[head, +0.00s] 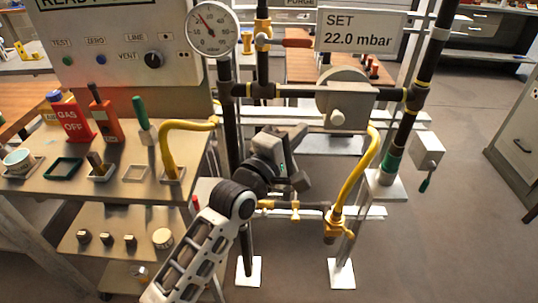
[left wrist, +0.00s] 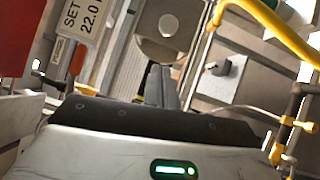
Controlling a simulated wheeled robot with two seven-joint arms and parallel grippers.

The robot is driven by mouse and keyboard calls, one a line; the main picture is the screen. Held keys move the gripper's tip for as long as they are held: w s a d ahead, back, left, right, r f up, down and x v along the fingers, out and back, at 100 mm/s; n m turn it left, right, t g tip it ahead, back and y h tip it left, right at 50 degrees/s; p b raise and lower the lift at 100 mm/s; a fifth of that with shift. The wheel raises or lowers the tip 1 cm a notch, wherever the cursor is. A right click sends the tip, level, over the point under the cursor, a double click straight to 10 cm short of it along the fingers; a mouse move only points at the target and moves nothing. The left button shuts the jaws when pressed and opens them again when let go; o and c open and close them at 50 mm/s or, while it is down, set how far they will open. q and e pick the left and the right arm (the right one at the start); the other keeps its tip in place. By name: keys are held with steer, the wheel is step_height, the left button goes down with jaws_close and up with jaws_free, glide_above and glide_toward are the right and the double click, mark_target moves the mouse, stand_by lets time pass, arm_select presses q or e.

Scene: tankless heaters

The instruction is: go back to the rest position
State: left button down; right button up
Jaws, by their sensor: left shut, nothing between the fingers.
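My left arm comes up from the bottom of the head view. Its gripper (head: 296,137) is in front of the pipe rig, below the round grey regulator (head: 343,98). I cannot tell from the head view how far the gripper is from the pipes. My right gripper is in neither view.
A pressure gauge (head: 212,27) and a "SET 22.0 mbar" sign (head: 358,32) stand above. A yellow hose (head: 359,175) curves down at right. The left bench (head: 120,190) holds a red "GAS OFF" tag (head: 74,121) and a green-handled tool (head: 140,112). Open floor (head: 450,240) lies right.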

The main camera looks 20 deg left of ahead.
arm_select(q)
steer(key=v, duration=0.9)
steer(key=s+a+f+m+g+y, duration=0.1)
steer(key=s+f+m+g, duration=0.1)
steer(key=s+f+m, duration=0.3)
steer(key=s+a+f+m+g+y, duration=0.1)
steer(key=s+f+m+g, duration=0.2)
steer(key=f, duration=0.8)
steer(key=s+a+f+m+g+y, duration=0.1)
steer(key=s+f+m+g+y, duration=0.1)
steer(key=s+f+m, duration=0.5)
steer(key=f+m+b, duration=0.1)
steer(key=f+m, duration=0.1)
steer(key=shift+s+a+m+g, duration=0.15)
steer(key=shift+s+m+g, duration=0.15)
steer(key=shift+s, duration=0.1)
